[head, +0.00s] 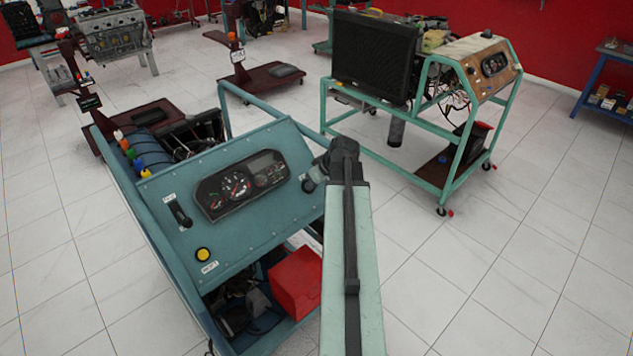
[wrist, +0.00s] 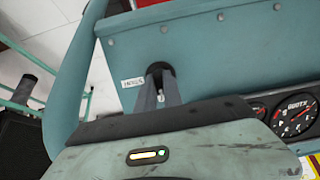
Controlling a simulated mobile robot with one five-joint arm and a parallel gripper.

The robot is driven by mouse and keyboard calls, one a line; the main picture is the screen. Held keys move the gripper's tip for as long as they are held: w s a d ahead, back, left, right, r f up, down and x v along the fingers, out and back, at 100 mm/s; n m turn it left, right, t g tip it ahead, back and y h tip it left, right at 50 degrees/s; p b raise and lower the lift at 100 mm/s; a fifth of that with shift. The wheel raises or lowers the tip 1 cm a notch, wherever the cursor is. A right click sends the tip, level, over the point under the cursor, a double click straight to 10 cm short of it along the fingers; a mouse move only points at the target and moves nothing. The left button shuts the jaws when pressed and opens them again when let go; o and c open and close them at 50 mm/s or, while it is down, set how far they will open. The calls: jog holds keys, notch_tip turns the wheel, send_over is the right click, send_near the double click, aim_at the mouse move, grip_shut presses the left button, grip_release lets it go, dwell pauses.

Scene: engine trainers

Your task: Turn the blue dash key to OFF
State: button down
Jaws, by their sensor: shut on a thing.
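The blue dash panel (head: 160,230) belongs to the near engine trainer and is tilted toward me. Its key switch (head: 308,186) is a dark round fitting near the panel's right edge, partly covered by my arm. In the wrist view, the black round switch (wrist: 159,67) sits beside a small white label (wrist: 133,83). My gripper (wrist: 161,86) is at this switch, its grey fingers closed on the key (wrist: 160,98). Only a small pale bit of the key shows between the fingers; its turn position cannot be told. In the head view, my wrist hides most of the gripper.
The dash also carries a gauge cluster (head: 240,184), a black lever (head: 180,212) and a yellow button (head: 203,254). A red box (head: 296,283) sits below in the frame. A second green-framed trainer (head: 430,125) stands behind right. The floor at right is clear.

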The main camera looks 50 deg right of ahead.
jog(key=shift+s, duration=0.1)
jog(key=c, duration=1.5)
grip_release()
jog(key=shift+r, duration=0.1)
jog(key=p+v, duration=0.6)
jog(key=v, duration=0.1)
jog(key=shift+s+a+r+p, duration=0.1)
jog(key=shift+s+r+p, duration=0.15)
jog(key=shift+p, duration=0.1)
